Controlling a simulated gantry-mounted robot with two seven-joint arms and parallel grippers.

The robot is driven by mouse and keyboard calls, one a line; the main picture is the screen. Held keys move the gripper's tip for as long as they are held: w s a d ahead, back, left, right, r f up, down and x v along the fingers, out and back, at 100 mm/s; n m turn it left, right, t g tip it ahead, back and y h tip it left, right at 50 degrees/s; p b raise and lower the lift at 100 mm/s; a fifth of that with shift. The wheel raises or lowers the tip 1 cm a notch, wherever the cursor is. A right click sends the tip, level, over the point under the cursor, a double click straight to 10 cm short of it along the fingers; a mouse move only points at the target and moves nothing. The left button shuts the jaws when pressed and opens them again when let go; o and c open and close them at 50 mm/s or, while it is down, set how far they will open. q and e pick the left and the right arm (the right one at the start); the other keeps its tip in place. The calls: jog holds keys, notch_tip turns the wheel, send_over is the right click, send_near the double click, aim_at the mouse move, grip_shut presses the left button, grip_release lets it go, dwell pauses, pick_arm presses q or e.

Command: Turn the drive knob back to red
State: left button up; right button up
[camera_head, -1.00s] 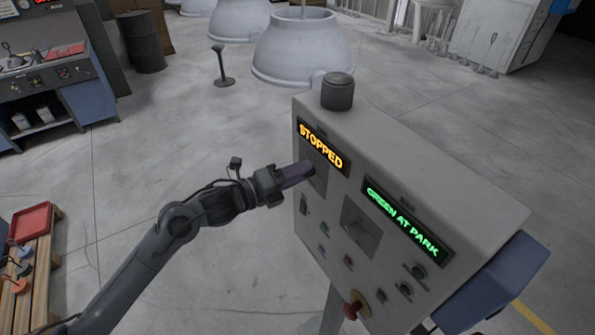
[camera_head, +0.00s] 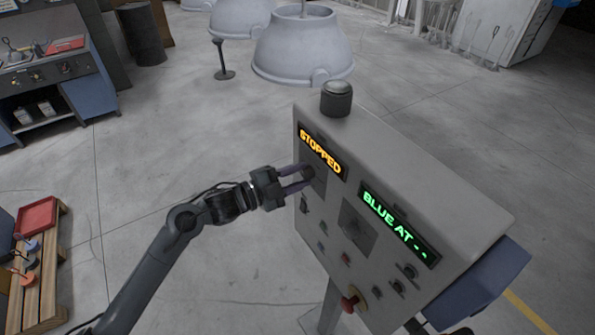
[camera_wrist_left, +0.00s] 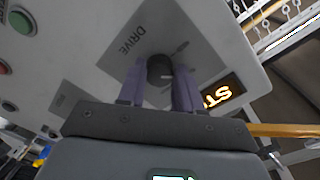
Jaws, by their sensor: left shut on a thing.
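The control panel (camera_head: 400,180) is a grey sloped box. Its amber display (camera_head: 320,151) reads "STOPPED". Its green display (camera_head: 398,226) reads "BLUE AT --". The dark round drive knob (camera_wrist_left: 160,68) sits on a grey plate marked "DRIVE" in the left wrist view. My left gripper (camera_head: 304,178) reaches the panel's upper left, and its two purple fingers (camera_wrist_left: 160,82) are shut on the knob, one on each side. The fingers and palm hide part of the knob and plate. My right gripper is in neither view.
A dark domed lamp (camera_head: 337,98) tops the panel. A red mushroom button (camera_head: 351,299) and several small buttons sit low on its face. Large grey hoods (camera_head: 303,45) stand behind. A wooden bench with a red tray (camera_head: 36,216) is at left. The floor between is clear.

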pick_arm(q)
jog(key=n+p, duration=0.3)
jog(key=n, duration=0.2)
jog(key=shift+n+h+p, duration=0.3)
jog(key=shift+n+p, duration=0.5)
jog(key=shift+n, duration=1)
jog(key=shift+f, duration=0.1)
jog(key=o, duration=1)
jog(key=shift+o, duration=0.2)
jog(key=shift+s, duration=0.1)
jog(key=b+v, duration=0.2)
jog(key=v, duration=0.8)
jog(key=shift+s+a, duration=0.15)
jog(key=shift+a, duration=0.2)
